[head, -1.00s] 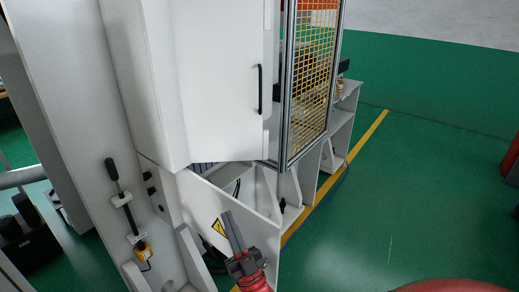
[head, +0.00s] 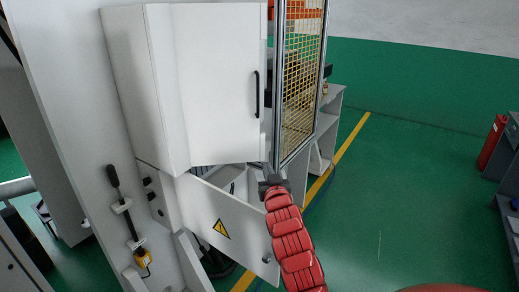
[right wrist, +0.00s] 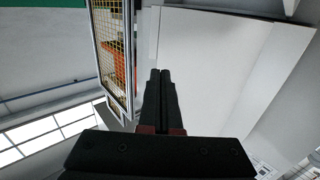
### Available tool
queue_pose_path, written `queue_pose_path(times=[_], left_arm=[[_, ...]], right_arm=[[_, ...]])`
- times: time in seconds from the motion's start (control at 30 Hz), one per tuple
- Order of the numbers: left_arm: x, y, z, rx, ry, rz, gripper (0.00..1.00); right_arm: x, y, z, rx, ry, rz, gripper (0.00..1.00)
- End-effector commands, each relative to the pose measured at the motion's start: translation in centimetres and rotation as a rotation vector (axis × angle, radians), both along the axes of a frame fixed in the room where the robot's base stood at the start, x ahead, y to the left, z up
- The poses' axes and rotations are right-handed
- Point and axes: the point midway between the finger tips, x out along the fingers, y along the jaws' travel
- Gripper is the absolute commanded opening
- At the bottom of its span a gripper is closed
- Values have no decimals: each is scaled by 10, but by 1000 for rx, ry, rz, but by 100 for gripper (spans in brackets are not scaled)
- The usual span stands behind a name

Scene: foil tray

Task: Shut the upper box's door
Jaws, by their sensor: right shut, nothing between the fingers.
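The upper box (head: 160,100) is a white cabinet on the machine's side in the head view. Its white door (head: 215,90), with a black vertical handle (head: 257,95), faces me; I cannot tell how far it stands open. My right gripper (head: 272,181), on a red arm, is just below the door's lower right corner, and its fingertips are hard to make out there. In the right wrist view its dark fingers (right wrist: 161,75) are together and empty, in front of a large white panel (right wrist: 205,75). I cannot tell whether they touch it. My left gripper is not in view.
Below, a white lower panel (head: 195,212) with a yellow warning sign (head: 221,229) juts outward, partly behind my right arm. A yellow mesh guard (head: 301,75) stands right of the door. Green floor on the right is clear; a fire extinguisher (head: 492,143) stands at far right.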

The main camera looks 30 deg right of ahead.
Motion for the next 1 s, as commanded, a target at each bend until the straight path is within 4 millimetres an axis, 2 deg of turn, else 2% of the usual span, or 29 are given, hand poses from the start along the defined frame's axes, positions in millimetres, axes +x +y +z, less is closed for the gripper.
queue_pose_path(times=[0.17, 0.7, 1.0], left_arm=[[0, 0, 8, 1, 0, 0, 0], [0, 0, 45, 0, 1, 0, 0], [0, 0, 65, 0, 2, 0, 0]], right_arm=[[12, -6, 3, 1, 2, -1, 0], [85, -40, 3, 2, 4, -1, 0], [115, -54, 3, 1, 2, -1, 0]])
